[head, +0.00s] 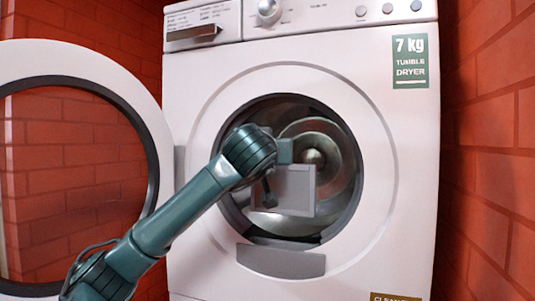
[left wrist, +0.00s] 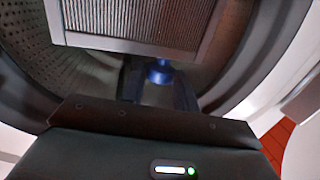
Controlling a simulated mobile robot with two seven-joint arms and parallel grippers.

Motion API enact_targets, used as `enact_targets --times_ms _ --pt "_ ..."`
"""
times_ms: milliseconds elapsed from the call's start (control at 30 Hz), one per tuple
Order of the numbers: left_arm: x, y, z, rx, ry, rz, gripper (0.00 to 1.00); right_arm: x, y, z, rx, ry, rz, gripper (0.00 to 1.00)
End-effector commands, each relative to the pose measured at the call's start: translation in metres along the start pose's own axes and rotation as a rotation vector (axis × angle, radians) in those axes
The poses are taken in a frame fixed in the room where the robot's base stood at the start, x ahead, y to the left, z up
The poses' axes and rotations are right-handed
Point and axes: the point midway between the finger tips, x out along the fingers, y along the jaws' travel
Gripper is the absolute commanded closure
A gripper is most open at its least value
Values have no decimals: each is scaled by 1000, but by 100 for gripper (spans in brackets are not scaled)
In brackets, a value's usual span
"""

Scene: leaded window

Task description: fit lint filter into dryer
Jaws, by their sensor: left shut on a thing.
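The lint filter (head: 296,186) is a flat grey framed panel, held upright in front of the dryer's round opening. In the left wrist view its ribbed mesh and pale frame (left wrist: 135,44) fill the top. A small blue part (left wrist: 160,73) shows between my dark fingers below the frame. The white dryer (head: 400,150) has its opening uncovered. A dark gap (head: 285,241) lies at the opening's lower rim, below and apart from the filter. My right gripper is not in view.
The round door (head: 75,60) stands swung open on the left. The metal drum (head: 322,135) is behind the filter. A grey plate (head: 281,262) sits below the opening. Red brick walls (head: 495,150) stand close on both sides.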

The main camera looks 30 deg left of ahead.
Motion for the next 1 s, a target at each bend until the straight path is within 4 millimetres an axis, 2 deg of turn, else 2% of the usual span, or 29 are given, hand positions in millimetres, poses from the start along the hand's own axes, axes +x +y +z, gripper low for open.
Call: enact_targets --times_ms 333,600,1000 --pt "2 0 29 -2 0 1 96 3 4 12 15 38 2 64" --pt "3 0 51 0 1 0 96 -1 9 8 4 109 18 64" --pt "3 0 57 -1 0 0 96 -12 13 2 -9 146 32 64"
